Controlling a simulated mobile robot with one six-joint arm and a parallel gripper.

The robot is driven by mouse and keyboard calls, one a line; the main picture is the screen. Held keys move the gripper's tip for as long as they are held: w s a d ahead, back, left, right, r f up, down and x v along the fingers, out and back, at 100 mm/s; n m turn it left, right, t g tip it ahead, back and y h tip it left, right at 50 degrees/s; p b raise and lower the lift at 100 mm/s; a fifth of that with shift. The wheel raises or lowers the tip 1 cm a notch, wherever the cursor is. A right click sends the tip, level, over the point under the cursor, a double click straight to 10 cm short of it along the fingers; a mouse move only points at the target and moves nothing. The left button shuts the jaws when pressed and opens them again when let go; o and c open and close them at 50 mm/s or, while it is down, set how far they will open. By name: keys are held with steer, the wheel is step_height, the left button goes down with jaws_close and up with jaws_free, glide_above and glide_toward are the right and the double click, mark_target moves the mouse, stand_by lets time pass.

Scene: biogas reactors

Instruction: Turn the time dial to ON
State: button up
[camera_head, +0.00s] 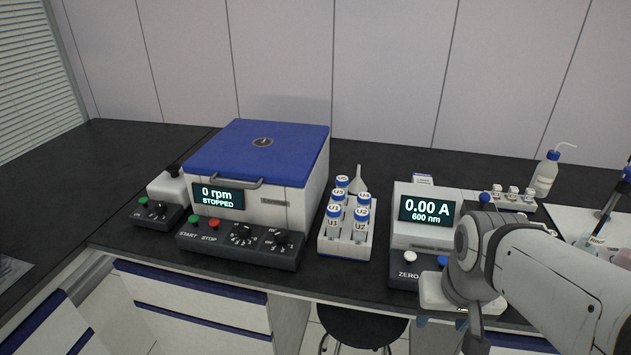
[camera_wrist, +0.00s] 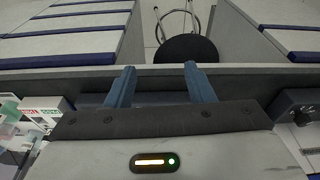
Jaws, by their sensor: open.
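The blue-lidded centrifuge (camera_head: 257,150) stands on the bench, its screen reading 0 rpm, STOPPED. Its black front panel carries a left dial (camera_head: 241,233) and a right dial (camera_head: 280,240), right of the START and STOP buttons. The dial lettering is too small to read, so I cannot tell which one is the time dial. My gripper (camera_head: 442,322) is at the bench's front edge by the spectrophotometer, well right of both dials. In the wrist view its two blue fingers (camera_wrist: 159,72) are apart, with nothing between them.
A vial rack (camera_head: 345,240) and the spectrophotometer (camera_head: 424,230), reading 0.00 A, stand right of the centrifuge. A small mixer-like device (camera_head: 165,200) with another knob is at its left. A black stool (camera_head: 362,328) is below the bench edge. A wash bottle (camera_head: 544,175) stands far right.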

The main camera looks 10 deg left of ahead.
steer(key=shift+t, duration=0.5)
steer(key=w+a+r, duration=0.1)
steer(key=w+a, duration=0.3)
steer(key=w+a+r, duration=0.1)
steer(key=w+a, duration=0.3)
steer(key=w+a+r, duration=0.2)
steer(key=w+a, duration=0.2)
steer(key=a, duration=0.1)
steer(key=shift+a, duration=0.1)
steer(key=t, duration=0.1)
glide_toward(281, 232)
steer(key=f, duration=0.2)
steer(key=x, duration=0.7)
steer(key=shift+w+r+p, duration=0.1)
steer(key=shift+w+p, duration=0.2)
